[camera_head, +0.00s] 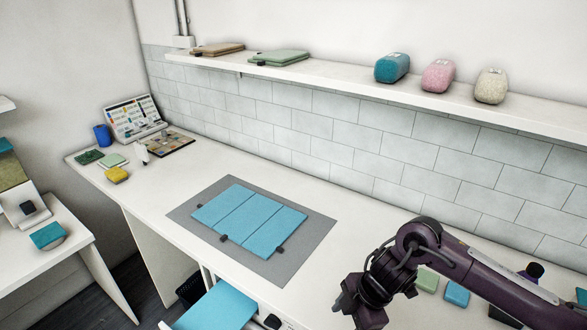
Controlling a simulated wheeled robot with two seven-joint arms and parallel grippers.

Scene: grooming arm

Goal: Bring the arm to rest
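A dark purple arm, my right one, comes in from the right edge over the front right of the white table (155,205). It bends at a round joint and drops to its gripper (347,303) near the bottom edge. The fingers are small and dark there, so I cannot tell whether they are open or shut. I see nothing clearly held in them. My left arm and gripper do not show.
A grey mat (190,212) with a blue folded panel (248,213) lies mid-table, left of the arm. Green and blue blocks (456,294) lie beside the arm. A wall shelf (345,82) holds several rounded items.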

